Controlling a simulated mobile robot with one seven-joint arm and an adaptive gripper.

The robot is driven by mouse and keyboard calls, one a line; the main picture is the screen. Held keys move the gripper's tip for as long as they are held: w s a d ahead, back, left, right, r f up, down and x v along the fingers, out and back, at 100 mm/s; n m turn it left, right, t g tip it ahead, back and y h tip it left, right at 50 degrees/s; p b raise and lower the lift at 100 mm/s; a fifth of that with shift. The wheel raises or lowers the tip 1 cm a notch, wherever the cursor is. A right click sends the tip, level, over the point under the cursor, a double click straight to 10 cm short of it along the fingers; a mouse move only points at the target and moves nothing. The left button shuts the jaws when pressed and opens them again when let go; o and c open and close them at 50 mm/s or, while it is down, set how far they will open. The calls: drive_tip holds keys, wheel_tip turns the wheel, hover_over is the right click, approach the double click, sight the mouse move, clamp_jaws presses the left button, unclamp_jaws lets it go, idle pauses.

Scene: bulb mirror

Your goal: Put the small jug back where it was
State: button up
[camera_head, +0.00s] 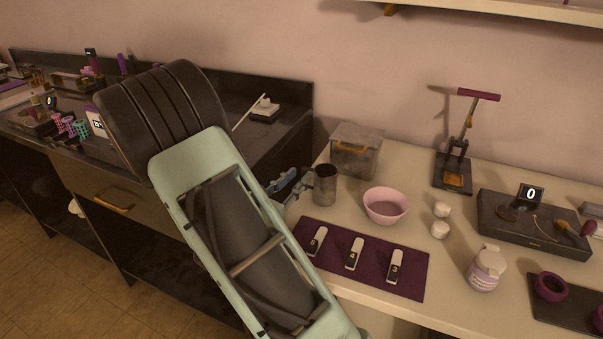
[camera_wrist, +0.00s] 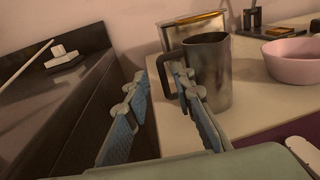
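The small jug (camera_head: 325,185) is a grey metal cup with a dark handle, standing upright on the cream counter just left of the pink bowl. In the wrist view the jug (camera_wrist: 212,72) shows its handle towards my gripper. My gripper (camera_head: 288,184) is at the jug's left side. In the wrist view its two blue fingers (camera_wrist: 159,78) are apart. The right finger overlaps part of the handle, and the handle's outer edge shows between the fingers. I cannot tell whether they touch it.
A grey box (camera_head: 357,152) stands behind the jug, and the pink bowl (camera_head: 386,206) to its right. A purple mat (camera_head: 413,262) with several small labelled items lies in front. A dark counter (camera_head: 285,125) adjoins on the left. A press (camera_head: 455,160) stands farther right.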

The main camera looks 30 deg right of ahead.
drive_tip(key=p+v, duration=0.1)
drive_tip(key=v, duration=0.8)
